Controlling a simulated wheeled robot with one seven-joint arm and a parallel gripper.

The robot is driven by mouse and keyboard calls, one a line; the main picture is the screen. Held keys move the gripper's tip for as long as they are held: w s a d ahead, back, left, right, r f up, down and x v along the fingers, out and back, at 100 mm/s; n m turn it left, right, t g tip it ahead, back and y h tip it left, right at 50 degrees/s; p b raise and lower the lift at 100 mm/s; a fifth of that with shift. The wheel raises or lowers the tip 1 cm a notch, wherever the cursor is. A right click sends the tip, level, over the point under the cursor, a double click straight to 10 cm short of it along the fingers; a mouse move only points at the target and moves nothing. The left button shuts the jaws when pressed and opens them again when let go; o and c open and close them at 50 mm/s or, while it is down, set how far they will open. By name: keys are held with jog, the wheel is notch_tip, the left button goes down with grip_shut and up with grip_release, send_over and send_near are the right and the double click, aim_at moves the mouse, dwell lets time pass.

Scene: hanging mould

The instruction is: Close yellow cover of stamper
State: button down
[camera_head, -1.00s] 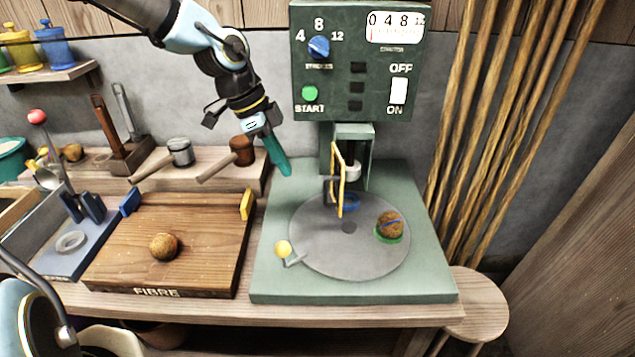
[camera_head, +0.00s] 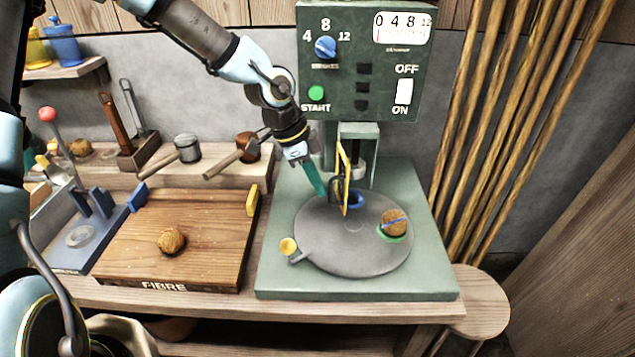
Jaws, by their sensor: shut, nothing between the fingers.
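The yellow cover (camera_head: 344,178) of the stamper shows as a narrow yellow-edged panel standing upright, nearly edge-on, under the stamper head. The green stamper (camera_head: 430,240) has a grey round plate (camera_head: 320,238) on its base. My gripper (camera_head: 320,190) is shut, with its teal fingers pointing down just left of the cover, above the plate's back left part. A small gap seems to lie between the fingertips and the cover, though contact is hard to tell. A blue ring (camera_head: 356,199) sits behind the cover, partly hidden.
A brown ball (camera_head: 395,221) with a blue band sits in a green holder at the plate's right. A wooden board (camera_head: 190,215) with another ball (camera_head: 171,240) lies to the left. The control panel (camera_head: 365,60) stands above.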

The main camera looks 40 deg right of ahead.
jog(key=shift+s, duration=0.1)
jog(key=shift+s+d+n+b, duration=0.15)
jog(key=shift+s+n+b, duration=0.05)
jog(key=shift+n+b, duration=0.25)
jog(key=shift+s, duration=0.1)
jog(key=s+d+n+t+b, duration=0.4)
jog(key=d+n+b, duration=0.7)
jog(key=b, duration=0.8)
jog(key=shift+s+d+n+t, duration=0.35)
jog(key=shift+d+n+t, duration=0.05)
jog(key=shift+n, duration=0.85)
jog(key=shift+d, duration=0.1)
